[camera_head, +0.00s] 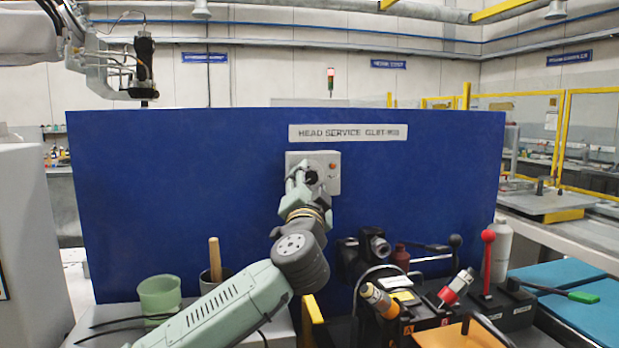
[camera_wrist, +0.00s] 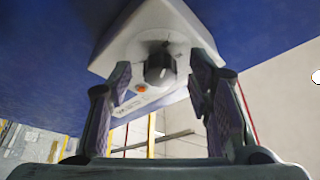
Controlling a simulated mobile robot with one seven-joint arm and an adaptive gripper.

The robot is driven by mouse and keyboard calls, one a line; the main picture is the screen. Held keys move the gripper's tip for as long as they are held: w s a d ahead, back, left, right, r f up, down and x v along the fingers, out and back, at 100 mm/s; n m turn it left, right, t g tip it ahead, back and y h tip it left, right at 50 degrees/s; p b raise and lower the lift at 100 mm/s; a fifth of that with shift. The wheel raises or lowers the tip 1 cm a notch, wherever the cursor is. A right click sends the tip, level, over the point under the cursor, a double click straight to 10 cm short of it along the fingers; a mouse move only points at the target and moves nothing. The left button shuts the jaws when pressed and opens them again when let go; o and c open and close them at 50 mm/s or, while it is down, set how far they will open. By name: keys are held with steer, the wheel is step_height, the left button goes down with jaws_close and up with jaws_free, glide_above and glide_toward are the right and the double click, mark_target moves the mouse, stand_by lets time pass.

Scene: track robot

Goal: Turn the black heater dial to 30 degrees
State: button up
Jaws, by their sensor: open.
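The black heater dial (camera_wrist: 159,68) sits on the face of a pale control box (camera_wrist: 120,50), beside a small orange light. In the head view the box (camera_head: 328,162) is mounted on the blue panel below a sign, and the dial (camera_head: 311,178) is partly hidden by my gripper (camera_head: 300,176). In the wrist view my gripper (camera_wrist: 160,85) is open, with one finger on each side of the dial. Gaps show between both fingers and the dial. I cannot read the dial's angle or any scale marks.
The blue panel (camera_head: 180,190) stands behind the box. A green cup (camera_head: 160,296) and a dark pot with a wooden handle (camera_head: 214,260) stand at lower left. Levers, including a red-knobbed one (camera_head: 488,238), and a pale bottle (camera_head: 502,250) crowd the lower right. The panel around the box is clear.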

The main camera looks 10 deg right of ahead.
steer(key=shift+w, duration=0.1)
jaws_close()
stand_by(0.6)
steer(key=shift+m, duration=0.4)
steer(key=m, duration=0.1)
steer(key=m+g, duration=0.1)
steer(key=m, duration=0.1)
steer(key=m+g+h, duration=0.1)
steer(key=m, duration=0.1)
steer(key=shift+a+r, duration=0.15)
steer(key=shift+r, duration=0.15)
steer(key=m+g, duration=0.1)
steer(key=m, duration=0.2)
steer(key=m+g, duration=0.1)
steer(key=m, duration=0.2)
steer(key=shift+r+y, duration=0.2)
steer(key=shift+y, duration=0.2)
steer(key=shift+m+g, duration=0.3)
jaws_free()
